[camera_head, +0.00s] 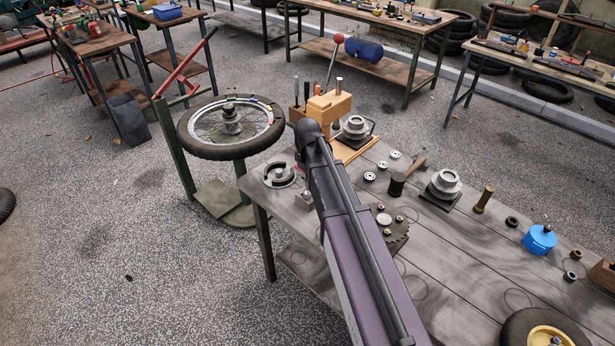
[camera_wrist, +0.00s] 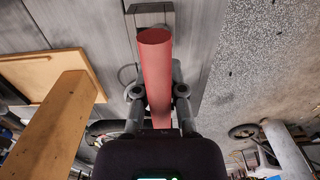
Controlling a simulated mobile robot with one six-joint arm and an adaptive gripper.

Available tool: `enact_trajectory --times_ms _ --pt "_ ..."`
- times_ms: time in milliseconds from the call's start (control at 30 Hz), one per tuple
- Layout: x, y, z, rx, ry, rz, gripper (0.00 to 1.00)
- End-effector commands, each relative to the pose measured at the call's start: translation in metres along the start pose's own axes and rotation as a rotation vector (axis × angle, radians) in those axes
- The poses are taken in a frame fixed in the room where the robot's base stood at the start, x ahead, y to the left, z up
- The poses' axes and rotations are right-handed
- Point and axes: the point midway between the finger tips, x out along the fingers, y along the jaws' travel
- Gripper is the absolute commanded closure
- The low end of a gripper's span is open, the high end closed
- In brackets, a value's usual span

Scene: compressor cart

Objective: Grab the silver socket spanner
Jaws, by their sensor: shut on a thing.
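In the wrist view my gripper (camera_wrist: 158,93) is shut on a smooth red cylinder (camera_wrist: 155,55), with one finger pressed on each side of it. The cylinder's round end points away from the palm, over the grey bench top. Its other end is hidden by the gripper body. I cannot make out a silver socket spanner in either view, nor tell whether the red cylinder is part of one. In the head view my arm covers the gripper and what it holds.
A spoked wheel (camera_head: 206,121) stands on a green stand left.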

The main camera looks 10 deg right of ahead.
Motion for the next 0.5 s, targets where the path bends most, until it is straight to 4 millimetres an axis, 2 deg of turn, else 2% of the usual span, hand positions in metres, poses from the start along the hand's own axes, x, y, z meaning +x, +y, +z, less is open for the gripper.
enact_trajectory --times_ms 33,200,500 --pt "-0.001 -0.014 0.014 -0.002 0.000 0.000 1.00" --pt "-0.005 -0.044 0.042 -0.001 0.000 0.000 1.00" --pt "-0.010 -0.091 0.082 0.000 0.000 0.000 1.00"
